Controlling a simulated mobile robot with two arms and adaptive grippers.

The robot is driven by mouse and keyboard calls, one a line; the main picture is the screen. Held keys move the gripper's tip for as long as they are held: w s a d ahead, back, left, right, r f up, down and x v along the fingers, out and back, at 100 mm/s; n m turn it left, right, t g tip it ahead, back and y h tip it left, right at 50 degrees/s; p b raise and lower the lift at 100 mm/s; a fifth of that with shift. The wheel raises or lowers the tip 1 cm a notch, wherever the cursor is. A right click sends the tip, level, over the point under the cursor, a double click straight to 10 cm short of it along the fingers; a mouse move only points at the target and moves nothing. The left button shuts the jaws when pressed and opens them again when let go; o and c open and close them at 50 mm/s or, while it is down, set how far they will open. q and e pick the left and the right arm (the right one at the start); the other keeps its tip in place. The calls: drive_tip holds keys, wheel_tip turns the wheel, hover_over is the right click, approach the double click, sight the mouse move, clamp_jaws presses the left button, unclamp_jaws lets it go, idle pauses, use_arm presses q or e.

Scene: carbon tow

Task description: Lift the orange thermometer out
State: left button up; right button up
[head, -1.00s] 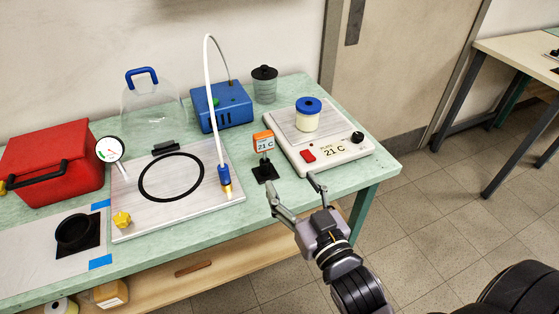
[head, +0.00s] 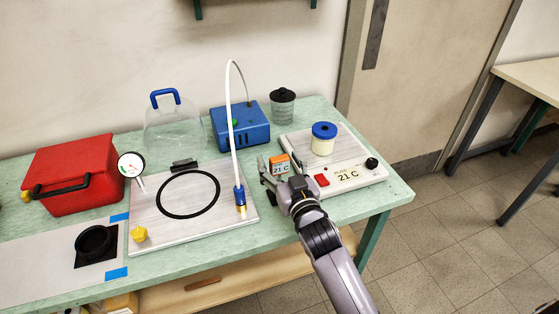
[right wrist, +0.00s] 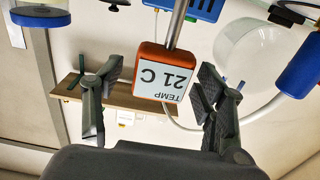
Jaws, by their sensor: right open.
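The orange thermometer (head: 279,162) is a small orange box with a white face reading 21 C. It is at the hot plate's left, its lower part and black stand mostly hidden by my right gripper (head: 279,174). In the right wrist view the thermometer (right wrist: 158,73) appears upside down on a thin grey rod. There my right gripper (right wrist: 158,82) is open, with one finger on each side of the orange box and visible gaps on both sides. My left gripper is not in view.
The hot plate (head: 371,175) carries a blue-lidded jar (head: 323,144) close on the right. A metal plate (head: 160,221) with a black ring and a blue-tipped white hose (head: 232,130) lies on the left. A blue pump box (head: 244,128) and a grey jar (head: 283,108) stand behind.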

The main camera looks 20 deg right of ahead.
drive_tip(key=shift+w, duration=0.2)
drive_tip(key=c, duration=1.3)
drive_tip(key=shift+r+p, duration=3.85)
drive_tip(key=shift+s+f, duration=0.1)
